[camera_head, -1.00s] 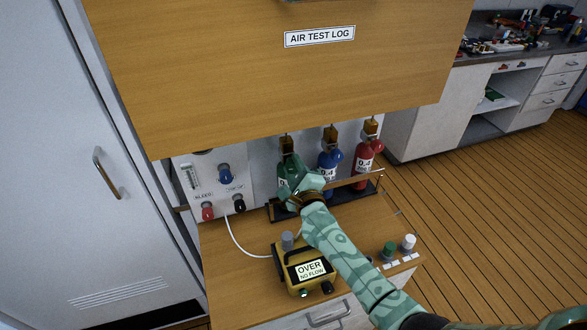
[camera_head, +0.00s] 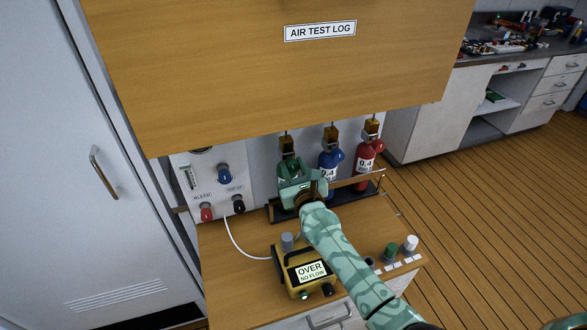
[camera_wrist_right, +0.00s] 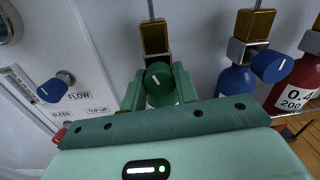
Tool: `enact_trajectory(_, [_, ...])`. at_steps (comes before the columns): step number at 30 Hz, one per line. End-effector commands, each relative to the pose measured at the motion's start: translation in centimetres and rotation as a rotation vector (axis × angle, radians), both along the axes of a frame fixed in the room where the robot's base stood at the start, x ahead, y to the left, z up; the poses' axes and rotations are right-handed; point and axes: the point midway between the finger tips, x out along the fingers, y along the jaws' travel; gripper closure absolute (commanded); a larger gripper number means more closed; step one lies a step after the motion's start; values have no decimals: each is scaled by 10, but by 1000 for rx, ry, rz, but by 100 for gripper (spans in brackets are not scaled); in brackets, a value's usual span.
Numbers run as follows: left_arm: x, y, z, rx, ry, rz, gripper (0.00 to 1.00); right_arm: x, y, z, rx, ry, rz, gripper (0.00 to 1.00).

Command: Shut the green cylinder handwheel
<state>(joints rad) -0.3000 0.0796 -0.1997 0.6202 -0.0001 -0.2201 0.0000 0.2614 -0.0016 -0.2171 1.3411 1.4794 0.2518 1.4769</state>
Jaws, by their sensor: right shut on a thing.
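The green cylinder (camera_head: 286,152) stands at the left of three cylinders in the rack on the bench, largely hidden behind my gripper. Its green handwheel (camera_wrist_right: 160,77), a round knob with a short white mark on its face, sits between the fingers in the right wrist view. My right gripper (camera_head: 290,172) is shut on this handwheel, with one finger on each side; it also shows in the right wrist view (camera_wrist_right: 159,88). My left gripper is not in view.
The blue cylinder (camera_head: 329,162) stands close to the right of my gripper, then the red one (camera_head: 365,158). A white valve panel (camera_head: 207,184) is at left. A yellow meter (camera_head: 303,268) reading "OVER NO FLOW" sits in front. A wooden cabinet (camera_head: 280,75) overhangs the rack.

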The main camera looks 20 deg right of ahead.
Motion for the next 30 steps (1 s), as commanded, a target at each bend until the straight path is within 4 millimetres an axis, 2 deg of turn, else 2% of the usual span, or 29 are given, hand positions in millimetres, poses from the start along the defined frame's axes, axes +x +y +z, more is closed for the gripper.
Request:
enact_trajectory(13, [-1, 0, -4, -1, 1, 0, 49, -1, 1, -4, 302, 16, 0, 93])
enact_trajectory(30, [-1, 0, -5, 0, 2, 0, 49, -1, 2, -3, 386, 20, 0, 93])
